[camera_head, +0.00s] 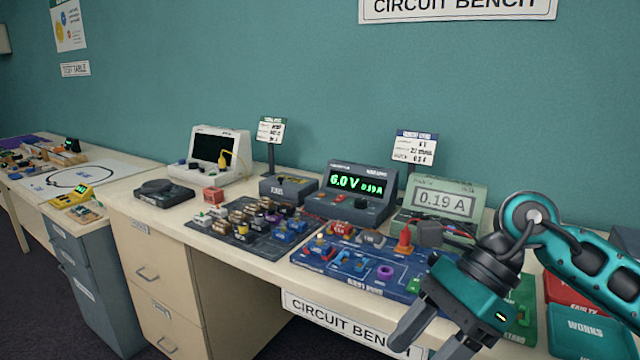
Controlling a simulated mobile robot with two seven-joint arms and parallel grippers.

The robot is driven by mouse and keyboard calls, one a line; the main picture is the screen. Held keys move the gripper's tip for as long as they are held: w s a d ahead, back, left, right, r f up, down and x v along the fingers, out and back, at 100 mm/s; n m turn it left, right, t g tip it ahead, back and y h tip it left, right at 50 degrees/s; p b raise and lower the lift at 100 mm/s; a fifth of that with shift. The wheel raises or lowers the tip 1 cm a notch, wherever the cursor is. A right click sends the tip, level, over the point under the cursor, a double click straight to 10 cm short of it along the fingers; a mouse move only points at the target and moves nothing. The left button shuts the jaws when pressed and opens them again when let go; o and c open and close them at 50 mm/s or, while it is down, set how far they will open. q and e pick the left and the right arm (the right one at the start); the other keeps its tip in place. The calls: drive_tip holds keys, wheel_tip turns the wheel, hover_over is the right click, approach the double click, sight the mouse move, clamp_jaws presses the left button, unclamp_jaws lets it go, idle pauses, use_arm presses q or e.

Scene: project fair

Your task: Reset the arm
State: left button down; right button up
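One arm of mine, teal and black, comes in from the right edge. It ends in my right gripper (432,340), which hangs over the front right edge of the circuit bench (262,262). Its two grey fingers point down and to the left and stand apart, with nothing seen between them. The fingertips are near the lower edge of the picture. The gripper covers part of the blue circuit board (340,276). My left gripper does not show.
A power supply (358,190) reads 6.0 V and 0.19 A. A meter (446,199) reads 0.19 A. A dark parts mat (228,232) holds many components. An oscilloscope (213,151) stands behind. Red and teal boxes (588,332) sit right of my gripper.

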drive_tip(key=s+a+r+m+y, duration=0.2)
drive_tip(key=a+r+m+y, duration=0.2)
drive_tip(key=a+m+y, duration=0.7)
drive_tip(key=w+d+f+m+t+h+p, duration=0.1)
drive_tip(key=w+d+f+m+t+h, duration=0.3)
drive_tip(key=m+t, duration=0.8)
drive_tip(key=w+d+f+m+t+h, duration=0.3)
drive_tip(key=d+f+m+t, duration=0.4)
drive_tip(key=m, duration=0.9)
drive_tip(key=s+d+f+m+g+h, duration=0.2)
drive_tip(key=s+f+m, duration=0.4)
drive_tip(key=f, duration=0.4)
drive_tip(key=s+d+f+m+g+h, duration=0.3)
drive_tip(key=s+f+m+h, duration=0.4)
drive_tip(key=f, duration=0.4)
drive_tip(key=shift+d+f+m+p, duration=0.25)
drive_tip(key=shift+d+m+p, duration=0.2)
drive_tip(key=shift+m, duration=0.35)
drive_tip(key=shift+w, duration=0.1)
